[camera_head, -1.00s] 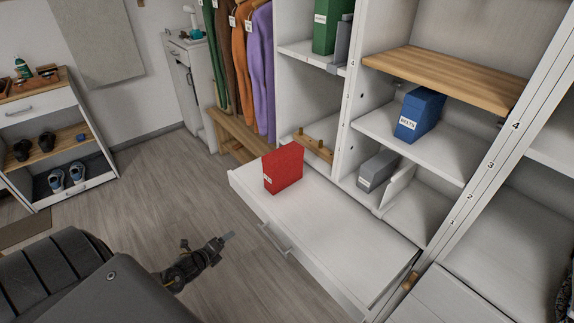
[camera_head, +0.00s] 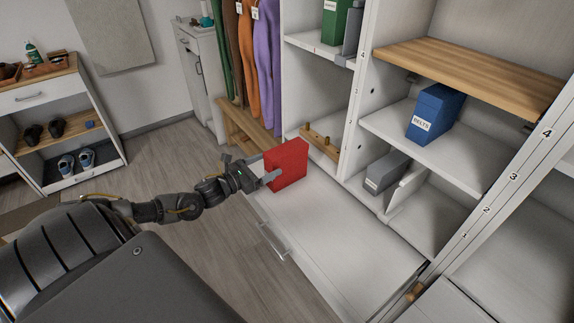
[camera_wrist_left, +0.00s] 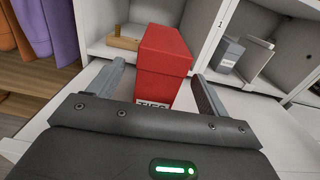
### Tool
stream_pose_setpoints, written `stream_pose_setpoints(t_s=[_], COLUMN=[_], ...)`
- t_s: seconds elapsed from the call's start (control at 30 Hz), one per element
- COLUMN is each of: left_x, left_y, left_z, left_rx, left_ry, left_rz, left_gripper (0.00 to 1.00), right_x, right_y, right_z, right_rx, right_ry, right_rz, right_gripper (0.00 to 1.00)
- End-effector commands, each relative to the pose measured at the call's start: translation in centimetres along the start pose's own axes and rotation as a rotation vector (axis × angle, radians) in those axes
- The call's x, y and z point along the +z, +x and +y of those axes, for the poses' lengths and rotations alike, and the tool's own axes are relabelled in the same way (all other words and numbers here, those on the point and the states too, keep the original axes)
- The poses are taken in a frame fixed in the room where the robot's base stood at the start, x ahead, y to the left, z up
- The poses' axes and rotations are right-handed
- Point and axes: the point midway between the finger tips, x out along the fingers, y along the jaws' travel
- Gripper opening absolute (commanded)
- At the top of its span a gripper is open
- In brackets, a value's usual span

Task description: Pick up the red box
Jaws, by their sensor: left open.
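The red box (camera_head: 289,164) stands upright on the white pull-out surface (camera_head: 335,235) in front of the shelving. In the left wrist view the red box (camera_wrist_left: 163,62) stands between the two fingers, with a white label reading TIES low on its near face. My left gripper (camera_head: 268,177) has come in from the left and is at the box's near side. It is open, with one finger on each side of the box in the left wrist view (camera_wrist_left: 160,88). Gaps show between the fingers and the box. My right gripper is not in view.
A blue box (camera_head: 436,113) labelled BELTS stands on a shelf to the right. A grey box (camera_head: 386,172) sits in the cubby below it. A wooden peg rack (camera_head: 320,143) lies behind the red box. Clothes hang at the back. The surface right of the red box is clear.

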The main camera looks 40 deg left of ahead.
Motion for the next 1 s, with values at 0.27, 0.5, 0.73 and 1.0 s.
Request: stream_pose_setpoints(t_s=[0.27,0.5,0.73,1.0], left_x=[0.0,-0.3,-0.6,-0.7], left_y=[1.3,4.4,6.4,6.4], left_z=[-0.1,0.0,0.0,0.0], left_rx=[-0.003,-0.001,-0.003,-0.003], left_ry=[-0.001,-0.003,-0.001,-0.001], left_rz=[0.001,-0.002,0.000,0.001], left_gripper=[0.78,0.78,0.78,0.70], right_x=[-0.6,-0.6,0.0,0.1], right_y=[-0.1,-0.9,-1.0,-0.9], right_z=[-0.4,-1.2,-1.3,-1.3], right_rx=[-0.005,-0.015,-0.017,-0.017], right_ry=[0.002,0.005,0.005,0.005], right_rz=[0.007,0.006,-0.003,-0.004], right_gripper=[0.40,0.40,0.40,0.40])
